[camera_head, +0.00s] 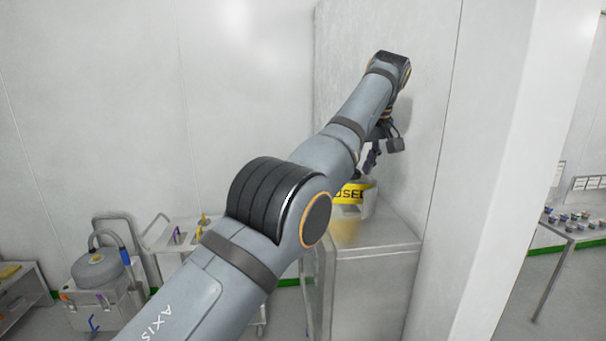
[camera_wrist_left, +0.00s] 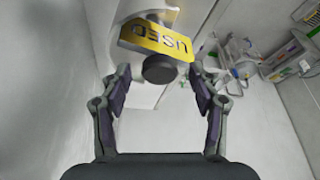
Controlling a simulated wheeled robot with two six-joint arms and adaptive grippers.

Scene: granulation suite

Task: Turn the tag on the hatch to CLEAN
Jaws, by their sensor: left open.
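A yellow tag (camera_head: 352,194) with black lettering is partly hidden by my left arm in the head view; "USED" reads upside down on the tag (camera_wrist_left: 150,40) in the left wrist view. It sits against a pale body above a steel cabinet (camera_head: 370,290); I cannot tell whether this is the hatch. A dark round knob (camera_wrist_left: 158,70) is just below the tag in the wrist view. My left gripper (camera_head: 376,158) is open, close to the tag, with its fingers (camera_wrist_left: 160,80) either side of the knob and apparently not touching it. My right gripper is out of view.
A pale wall rises right beside the left gripper, with a white pillar (camera_head: 510,170) further right. A cart (camera_head: 180,240) and a grey vessel (camera_head: 97,268) stand at the left. A table (camera_head: 575,235) with small items is at the far right.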

